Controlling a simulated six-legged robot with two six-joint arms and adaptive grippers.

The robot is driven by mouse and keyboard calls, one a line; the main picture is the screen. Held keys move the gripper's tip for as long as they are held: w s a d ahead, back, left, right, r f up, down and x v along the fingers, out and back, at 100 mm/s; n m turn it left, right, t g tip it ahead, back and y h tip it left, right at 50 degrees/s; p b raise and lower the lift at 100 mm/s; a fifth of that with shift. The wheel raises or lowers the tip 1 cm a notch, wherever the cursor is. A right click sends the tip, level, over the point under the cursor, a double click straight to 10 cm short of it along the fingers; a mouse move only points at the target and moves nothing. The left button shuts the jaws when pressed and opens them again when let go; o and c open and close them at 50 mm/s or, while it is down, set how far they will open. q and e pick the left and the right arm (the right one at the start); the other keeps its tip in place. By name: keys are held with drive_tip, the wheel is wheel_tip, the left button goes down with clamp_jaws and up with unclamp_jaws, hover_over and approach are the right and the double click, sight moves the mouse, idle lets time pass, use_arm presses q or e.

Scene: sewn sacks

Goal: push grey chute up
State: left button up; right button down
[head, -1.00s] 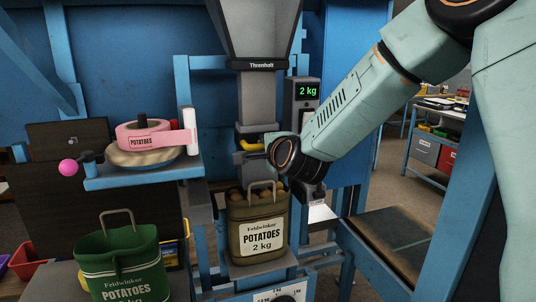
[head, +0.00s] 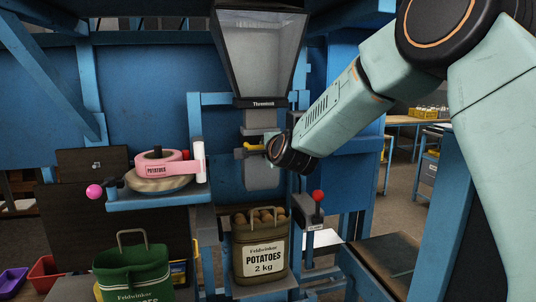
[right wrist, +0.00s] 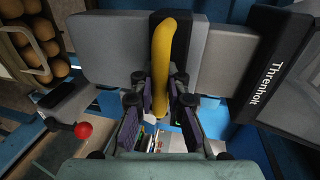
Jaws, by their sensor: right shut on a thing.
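The grey chute (head: 262,176) hangs under the hopper, above the open sack. It carries a yellow handle (head: 250,147) on its front. My right gripper (head: 270,149) is at this handle, with the wrist coming in from the right. In the right wrist view my fingers (right wrist: 160,115) are closed around the yellow handle (right wrist: 163,50), with the grey chute (right wrist: 105,48) behind it. The chute's lower end is above the top of the potato sack (head: 260,250), with a visible gap between them. My left gripper is not in view.
The hopper (head: 262,60) with its black Threnholt band is above the chute. A red-knobbed lever (head: 318,196) stands right of the sack. A green sack (head: 132,270) stands at lower left.

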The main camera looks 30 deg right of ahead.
sight(262, 133)
wheel_tip(262, 133, up, 4)
drive_tip(key=shift+f+p, duration=0.25)
drive_tip(key=shift+p, duration=0.5)
drive_tip(key=shift+w+r+p, duration=0.1)
drive_tip(key=shift+r+p, duration=0.35)
drive_tip(key=shift+r, duration=0.45)
